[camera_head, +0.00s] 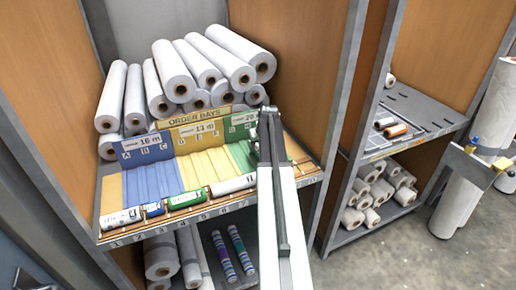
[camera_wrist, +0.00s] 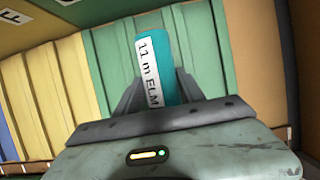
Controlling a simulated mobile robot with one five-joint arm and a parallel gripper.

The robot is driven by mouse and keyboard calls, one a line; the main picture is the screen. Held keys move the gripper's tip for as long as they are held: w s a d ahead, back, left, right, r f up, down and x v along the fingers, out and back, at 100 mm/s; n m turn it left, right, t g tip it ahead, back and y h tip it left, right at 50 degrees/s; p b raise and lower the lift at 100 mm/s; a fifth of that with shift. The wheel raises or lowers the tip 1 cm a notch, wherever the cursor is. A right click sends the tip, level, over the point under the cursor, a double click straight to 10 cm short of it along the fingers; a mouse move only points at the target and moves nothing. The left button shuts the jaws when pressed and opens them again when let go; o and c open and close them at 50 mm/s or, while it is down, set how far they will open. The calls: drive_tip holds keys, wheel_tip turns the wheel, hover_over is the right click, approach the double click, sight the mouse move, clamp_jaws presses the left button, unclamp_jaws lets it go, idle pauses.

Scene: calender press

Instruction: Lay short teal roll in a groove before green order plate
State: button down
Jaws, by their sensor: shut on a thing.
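A short teal roll (camera_wrist: 178,62) with a white label reading "11 m ELM" stands out from between the fingers of my gripper (camera_wrist: 160,90) in the wrist view. My gripper is shut on it. Behind the roll lie green grooves (camera_wrist: 218,62), with yellow grooves (camera_wrist: 60,80) to the left. In the head view my gripper (camera_head: 266,135) is at the green bay (camera_head: 240,154), in front of the green order plate (camera_head: 242,122). My arm hides part of that bay, and I cannot make out the teal roll there. Whether the roll touches a groove I cannot tell.
Yellow (camera_head: 206,165) and blue (camera_head: 152,183) bays lie left of the green one. Along the front ledge lie a green roll (camera_head: 187,199), a blue roll (camera_head: 153,210) and white rolls (camera_head: 233,185). Large white rolls (camera_head: 225,60) are stacked behind. A wooden partition (camera_head: 300,75) stands close right.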

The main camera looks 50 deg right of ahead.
drive_tip(key=c, duration=0.7)
unclamp_jaws()
drive_tip(key=p+v, duration=1.1)
drive_tip(key=v, duration=0.1)
drive_tip(key=shift+p, duration=0.3)
